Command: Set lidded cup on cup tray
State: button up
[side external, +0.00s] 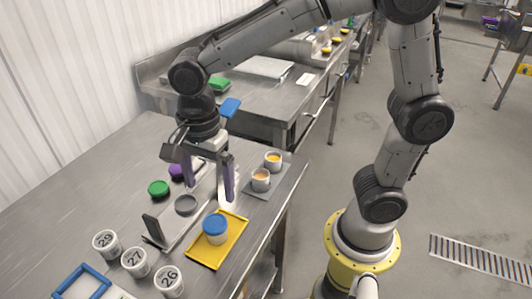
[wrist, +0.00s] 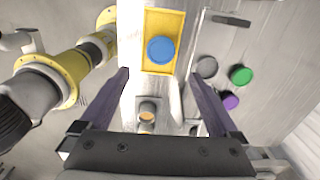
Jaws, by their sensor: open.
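A white cup (side external: 215,236) with a blue lid (side external: 214,224) stands upright on a yellow tray (side external: 196,258). In the wrist view the blue lid (wrist: 160,50) shows from above, inside the rim of the yellow tray (wrist: 150,14). My gripper (side external: 209,192) is open and empty, held above the table behind the lidded cup and apart from it. Its two purple fingers also show in the wrist view (wrist: 158,76), spread wide, with the lidded cup beyond their tips.
Two open cups with orange contents (side external: 261,180) stand on a grey tray (side external: 257,194) at right. Loose green (side external: 158,188), purple (side external: 176,172) and grey (side external: 186,205) lids lie left of my gripper. Numbered white cups (side external: 135,262) and a blue frame (side external: 62,290) are at front left.

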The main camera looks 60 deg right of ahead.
jog(key=s+d+r+n+t, duration=0.2)
jog(key=s+d+n, duration=0.4)
jog(key=n, duration=0.2)
jog(key=s+d+r+n+t, duration=0.3)
jog(key=s+d+n, duration=0.4)
jog(key=n, duration=0.2)
jog(key=shift+s+n, duration=0.2)
jog(key=shift+n, duration=0.1)
